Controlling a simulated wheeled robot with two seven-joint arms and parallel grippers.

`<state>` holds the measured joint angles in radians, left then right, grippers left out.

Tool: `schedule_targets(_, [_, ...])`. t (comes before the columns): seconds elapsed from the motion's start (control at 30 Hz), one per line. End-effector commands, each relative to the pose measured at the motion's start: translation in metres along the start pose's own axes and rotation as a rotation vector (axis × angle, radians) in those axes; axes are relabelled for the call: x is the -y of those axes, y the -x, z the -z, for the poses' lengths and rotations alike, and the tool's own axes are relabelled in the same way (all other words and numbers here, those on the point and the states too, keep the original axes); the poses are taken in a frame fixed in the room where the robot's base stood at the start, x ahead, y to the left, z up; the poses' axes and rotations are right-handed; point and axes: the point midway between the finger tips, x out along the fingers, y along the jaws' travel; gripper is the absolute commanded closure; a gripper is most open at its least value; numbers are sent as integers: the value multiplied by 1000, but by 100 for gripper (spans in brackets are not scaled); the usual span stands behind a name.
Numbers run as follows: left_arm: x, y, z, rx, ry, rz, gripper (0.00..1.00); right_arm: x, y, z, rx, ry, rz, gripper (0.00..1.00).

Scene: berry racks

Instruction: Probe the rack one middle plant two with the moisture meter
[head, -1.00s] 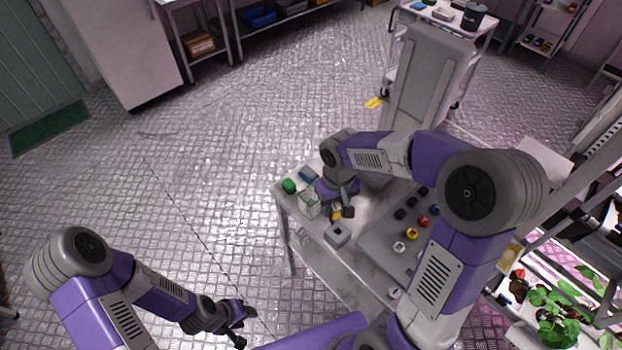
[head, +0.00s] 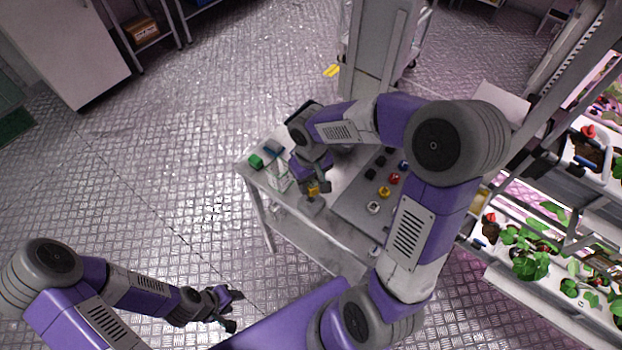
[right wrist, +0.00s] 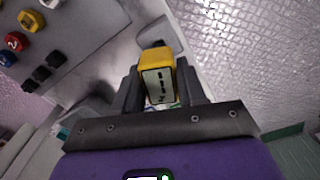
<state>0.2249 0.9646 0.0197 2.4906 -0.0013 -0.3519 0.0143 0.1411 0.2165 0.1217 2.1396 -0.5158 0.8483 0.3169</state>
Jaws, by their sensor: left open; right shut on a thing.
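The yellow moisture meter (head: 313,190) is held between the fingers of my right gripper (head: 317,186), above or at the small grey block (head: 312,206) on the cart. In the right wrist view the yellow meter (right wrist: 157,79) sits between both fingers of that gripper (right wrist: 160,88), with a pale face bearing dark marks. Its lower end is not clearly visible. My left gripper (head: 231,309) is open and empty over the floor at the lower left. Racks with green plants (head: 531,262) stand at the right; I cannot tell which plant is rack one middle plant two.
The cart top (head: 345,170) carries a green item (head: 256,161), a clear container (head: 278,178) and a grey panel (head: 355,205) with coloured knobs. The plant rack's white trough edge (head: 545,308) lies right of my right arm. The floor at left is clear.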

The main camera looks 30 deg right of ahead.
Motion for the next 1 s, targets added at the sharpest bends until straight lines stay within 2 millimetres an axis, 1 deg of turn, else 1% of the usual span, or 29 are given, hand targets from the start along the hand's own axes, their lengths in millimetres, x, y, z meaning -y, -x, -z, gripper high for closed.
schedule_targets(0.03, [2, -4, 0, 0, 0, 0, 57, 0, -5, 0, -1, 0, 0, 93])
schedule_targets(0.13, [3, -7, 0, 0, 0, 0, 57, 0, -8, 0, -1, 0, 0, 93])
schedule_targets(0.43, [2, -7, 0, 0, 0, 0, 57, 0, -8, 0, -1, 0, -1, 93])
schedule_targets(0.47, [2, -7, 0, 0, 0, 0, 57, 0, -8, 0, -1, 0, -1, 57])
schedule_targets(0.63, [3, -7, 0, 0, 0, 0, 57, 0, -8, 0, -1, 0, -1, 31])
schedule_targets(0.9, [2, -7, 0, 0, 0, 0, 57, 0, -7, 0, 0, 0, -1, 30])
schedule_targets(1.0, [2, -6, 0, 0, 0, 0, 57, 0, -1, 0, -2, 0, -2, 30])
